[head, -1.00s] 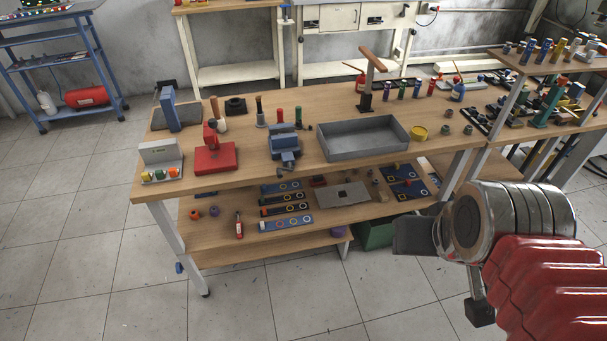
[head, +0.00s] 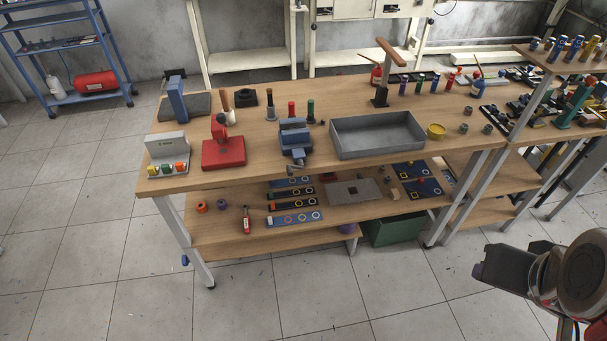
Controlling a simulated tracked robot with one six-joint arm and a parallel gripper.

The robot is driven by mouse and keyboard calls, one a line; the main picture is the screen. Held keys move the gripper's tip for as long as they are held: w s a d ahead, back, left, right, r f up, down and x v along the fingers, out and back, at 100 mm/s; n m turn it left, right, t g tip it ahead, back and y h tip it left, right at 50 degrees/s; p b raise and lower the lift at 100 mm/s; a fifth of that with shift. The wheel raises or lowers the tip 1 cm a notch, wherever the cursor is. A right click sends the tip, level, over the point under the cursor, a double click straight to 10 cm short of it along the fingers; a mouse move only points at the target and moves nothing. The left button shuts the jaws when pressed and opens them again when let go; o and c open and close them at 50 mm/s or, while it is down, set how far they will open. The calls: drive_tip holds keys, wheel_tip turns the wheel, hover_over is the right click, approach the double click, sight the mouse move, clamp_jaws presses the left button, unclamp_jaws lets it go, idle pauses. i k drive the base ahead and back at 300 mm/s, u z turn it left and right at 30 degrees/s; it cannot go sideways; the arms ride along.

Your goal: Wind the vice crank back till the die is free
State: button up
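The blue vice (head: 296,140) stands near the front edge of the wooden bench, left of the grey tray. Its crank (head: 296,168) seems to be the small grey part at the front, at the bench edge; it is too small to tell its angle. I cannot make out a die in the jaws. My gripper (head: 487,265) is at the lower right, in front of the bench and well away from the vice. Its dark fingers point left, and I cannot tell whether they are apart.
A red press (head: 222,148) and a grey button box (head: 167,154) stand left of the vice. The grey tray (head: 377,150) is to its right. A lower shelf (head: 225,233) holds several strips and plates. The tiled floor (head: 330,300) in front is clear.

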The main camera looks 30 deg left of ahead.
sight(301, 166)
drive_tip(key=z, duration=0.05)
drive_tip(key=k, duration=1.3)
drive_tip(key=u, duration=1.75)
drive_tip(key=i, duration=1)
drive_tip(key=u, duration=0.05)
